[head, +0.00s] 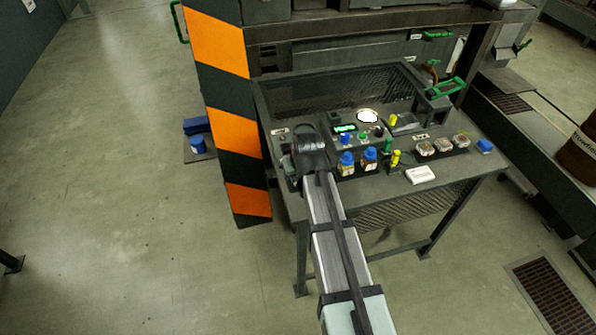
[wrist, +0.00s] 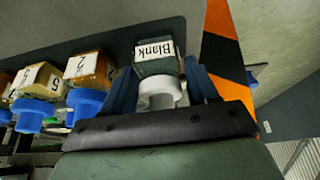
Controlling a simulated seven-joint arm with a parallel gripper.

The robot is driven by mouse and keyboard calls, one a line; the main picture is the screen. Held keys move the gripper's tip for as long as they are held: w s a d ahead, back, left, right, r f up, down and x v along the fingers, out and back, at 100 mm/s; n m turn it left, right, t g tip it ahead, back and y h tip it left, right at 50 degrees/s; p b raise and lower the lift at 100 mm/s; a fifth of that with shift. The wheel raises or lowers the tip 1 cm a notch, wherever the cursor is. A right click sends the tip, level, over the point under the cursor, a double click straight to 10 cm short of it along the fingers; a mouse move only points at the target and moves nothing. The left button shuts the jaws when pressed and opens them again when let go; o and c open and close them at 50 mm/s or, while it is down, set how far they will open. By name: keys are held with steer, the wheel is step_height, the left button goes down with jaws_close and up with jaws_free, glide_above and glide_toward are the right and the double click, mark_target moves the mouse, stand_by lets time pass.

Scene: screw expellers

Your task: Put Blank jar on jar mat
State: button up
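The Blank jar (wrist: 158,58) has a white cap and a label reading "Blank". In the wrist view it is between the two blue fingers of my gripper (wrist: 160,78), cap toward the camera. Only narrow gaps, if any, show beside it, so I cannot tell whether the fingers press on it. In the head view my gripper (head: 296,164) is at the left end of the bench top, and my wrist hides most of what it surrounds. A dark strip under the blue-capped jars (head: 358,160) may be the jar mat; I cannot tell for sure.
Numbered amber jars (wrist: 90,72) with blue caps stand left of the fingers in the wrist view. A control panel with a green display (head: 344,128), several small jars (head: 442,145) and a white box (head: 420,174) are on the bench. An orange-black striped post (head: 240,120) stands close by.

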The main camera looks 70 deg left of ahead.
steer(key=o, duration=0.3)
steer(key=v, duration=1.2)
steer(key=shift+r, duration=0.15)
